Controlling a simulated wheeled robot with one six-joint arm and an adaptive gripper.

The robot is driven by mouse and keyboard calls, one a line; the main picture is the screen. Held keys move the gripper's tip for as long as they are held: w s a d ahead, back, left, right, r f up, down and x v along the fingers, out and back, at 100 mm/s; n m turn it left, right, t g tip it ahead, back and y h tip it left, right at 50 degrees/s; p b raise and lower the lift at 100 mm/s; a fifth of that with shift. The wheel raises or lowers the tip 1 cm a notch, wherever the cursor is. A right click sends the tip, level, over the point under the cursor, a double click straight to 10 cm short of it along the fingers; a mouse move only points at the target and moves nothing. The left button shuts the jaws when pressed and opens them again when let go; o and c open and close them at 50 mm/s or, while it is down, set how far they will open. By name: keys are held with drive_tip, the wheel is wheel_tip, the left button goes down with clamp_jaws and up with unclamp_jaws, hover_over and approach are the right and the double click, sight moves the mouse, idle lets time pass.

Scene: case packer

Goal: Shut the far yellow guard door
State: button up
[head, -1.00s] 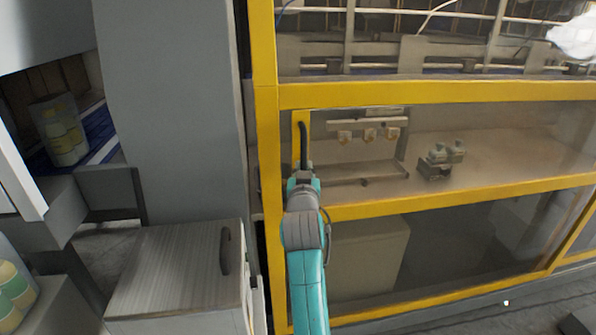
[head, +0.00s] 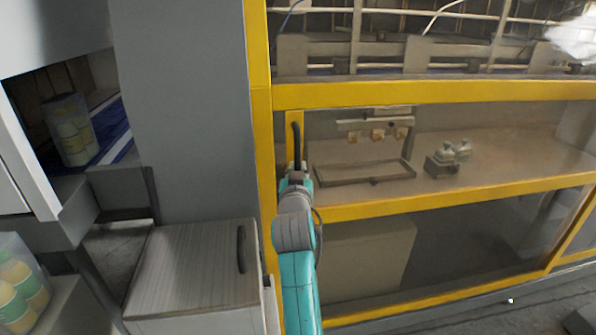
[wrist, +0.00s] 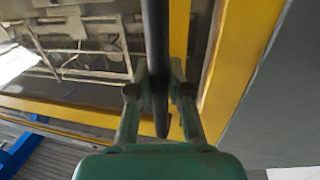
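The yellow guard door (head: 293,128) has a yellow frame and a clear panel and stands close to the yellow post (head: 259,140). In the wrist view a narrow strip shows between the door's edge (wrist: 179,30) and the post (wrist: 245,50). I cannot tell whether the door is flush. Its black upright handle (head: 297,140) is also in the wrist view (wrist: 156,35). My gripper (head: 297,172), also in the wrist view (wrist: 160,78), has one finger on each side of the handle's lower part and looks shut on it.
A small cabinet (head: 190,270) with a dark handle stands left of my arm. A grey column (head: 185,110) rises behind it. Jars stand in a clear container (head: 70,130) at the left.

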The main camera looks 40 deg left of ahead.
drive_tip(key=o, duration=0.4)
drive_tip(key=shift+s+a, duration=0.3)
drive_tip(key=shift+d, duration=0.15)
drive_tip(key=v, duration=1.1)
drive_tip(key=shift+s+d, duration=0.25)
drive_tip(key=shift+s, duration=0.1)
